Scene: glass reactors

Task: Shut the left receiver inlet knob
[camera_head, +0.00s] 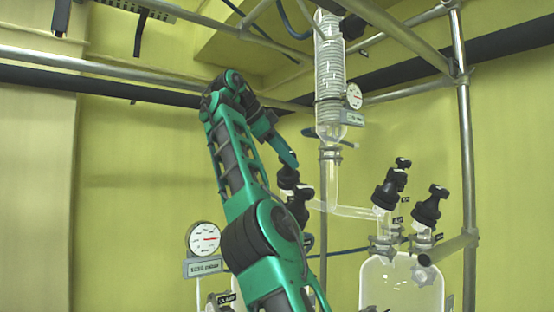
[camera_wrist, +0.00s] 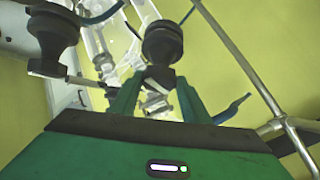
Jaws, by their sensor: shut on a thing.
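In the head view my gripper (camera_head: 290,165) reaches down to a black knob (camera_head: 288,178) left of the glass column. In the wrist view the two green fingers of my gripper (camera_wrist: 158,82) stand on either side of the lower part of a black ribbed knob (camera_wrist: 163,42). The gripper is shut on this knob. The fingers hide part of its base. I cannot read a label that names it, nor tell how far it is turned.
Another black knob (camera_wrist: 52,32) stands close left in the wrist view. A glass condenser column (camera_head: 330,85) with a gauge (camera_head: 353,96) rises right of my arm. A glass vessel (camera_head: 400,285) stands lower right. A metal frame post (camera_head: 466,150) bounds the right side.

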